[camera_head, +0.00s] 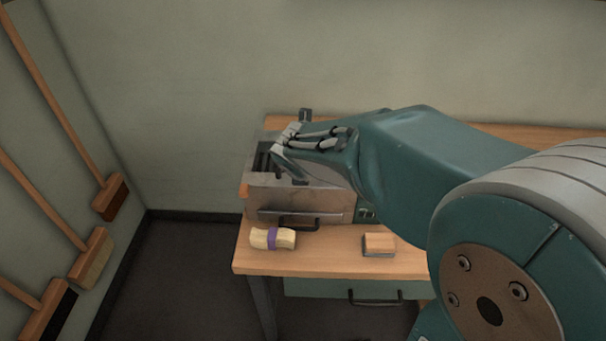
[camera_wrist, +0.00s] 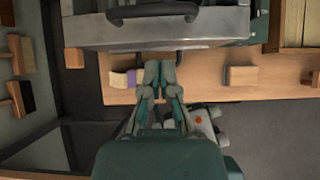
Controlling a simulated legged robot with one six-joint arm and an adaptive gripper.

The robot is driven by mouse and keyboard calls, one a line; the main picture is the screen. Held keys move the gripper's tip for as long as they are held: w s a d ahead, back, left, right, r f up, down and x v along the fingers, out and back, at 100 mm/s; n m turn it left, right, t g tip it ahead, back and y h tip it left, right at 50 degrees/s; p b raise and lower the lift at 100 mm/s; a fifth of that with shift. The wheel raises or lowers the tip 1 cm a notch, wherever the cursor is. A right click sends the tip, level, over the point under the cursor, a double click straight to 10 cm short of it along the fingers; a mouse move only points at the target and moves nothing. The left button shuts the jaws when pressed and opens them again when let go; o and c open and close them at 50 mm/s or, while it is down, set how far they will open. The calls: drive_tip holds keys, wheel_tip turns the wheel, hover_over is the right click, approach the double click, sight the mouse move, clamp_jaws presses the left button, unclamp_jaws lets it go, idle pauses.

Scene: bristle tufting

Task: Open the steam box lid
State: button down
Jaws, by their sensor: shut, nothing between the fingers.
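The steam box (camera_head: 270,200) is a grey metal box on the wooden table, with a dark handle (camera_head: 300,224) on its front. Its top shows dark slots at the left; my arm covers the right part, so I cannot tell the lid's full position. The box (camera_wrist: 200,30) fills the top of the wrist view, with its handle (camera_wrist: 152,12) near the upper edge. My gripper (camera_head: 283,148) is over the box top in the head view. In the wrist view its fingertips (camera_wrist: 159,68) are together and empty, below the box in the picture; contact is unclear.
A bristle bundle with a purple band (camera_head: 272,238) and a wood block (camera_head: 379,243) lie on the table (camera_head: 330,262) before the box. Brooms (camera_head: 95,258) hang on the left wall. A drawer (camera_head: 340,288) is under the tabletop.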

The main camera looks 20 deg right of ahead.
drive_tip(key=x, duration=0.9)
drive_tip(key=shift+w+d+f, duration=0.1)
drive_tip(key=shift+w+f, duration=0.1)
drive_tip(key=shift+f, duration=0.1)
drive_tip(key=shift+r, duration=0.1)
